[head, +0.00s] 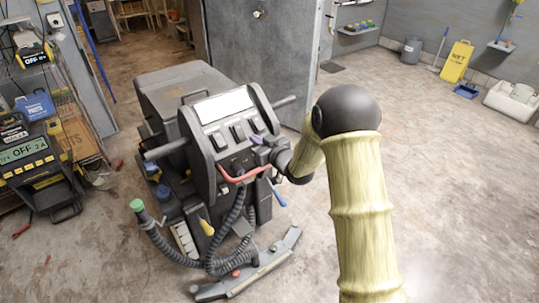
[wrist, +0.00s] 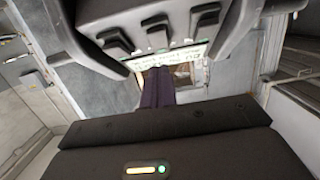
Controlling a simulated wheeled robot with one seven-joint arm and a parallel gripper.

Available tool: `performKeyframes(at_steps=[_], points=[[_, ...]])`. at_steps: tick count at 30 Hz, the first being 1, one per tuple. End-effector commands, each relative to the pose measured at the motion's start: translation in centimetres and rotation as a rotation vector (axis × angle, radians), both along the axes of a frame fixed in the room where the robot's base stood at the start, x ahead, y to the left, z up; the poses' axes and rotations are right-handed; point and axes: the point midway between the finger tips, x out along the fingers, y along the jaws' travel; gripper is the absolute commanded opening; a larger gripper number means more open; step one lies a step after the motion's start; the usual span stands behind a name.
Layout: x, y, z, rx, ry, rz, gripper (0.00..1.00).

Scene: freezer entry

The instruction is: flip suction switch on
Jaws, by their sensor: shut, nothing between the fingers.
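The floor scrubber's control panel (head: 205,157) stands left of centre in the head view, with a white label plate (head: 225,106) above a row of dark switches (head: 238,131). In the wrist view the row shows three black switches, left (wrist: 117,43), middle (wrist: 155,26) and right (wrist: 205,16). I cannot read which one is suction, or its position. My gripper (head: 257,139) is at the right end of the row, close to the panel. Its purple fingers (wrist: 158,76) are shut and empty, below the middle switch in the wrist view. Contact cannot be judged.
A ribbed hose (head: 170,248) hangs at the front. A metal door (head: 257,65) stands behind. Shelves with chargers (head: 30,150) are at left.

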Motion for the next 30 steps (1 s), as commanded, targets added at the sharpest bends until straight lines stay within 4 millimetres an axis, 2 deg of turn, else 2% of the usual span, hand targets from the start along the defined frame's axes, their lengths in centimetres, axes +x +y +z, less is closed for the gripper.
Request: performKeyframes(at_steps=[6, 12, 17, 30], points=[[-3.4, -2.0, -0.5, 0.001, 0.001, 0.006, 0.0], [-5.8, -3.7, -0.6, 0.001, 0.001, 0.008, 0.0], [-6.4, -4.2, -0.5, 0.001, -0.001, 0.008, 0.0], [-6.3, -4.3, -0.4, -0.002, 0.001, 0.002, 0.0]])
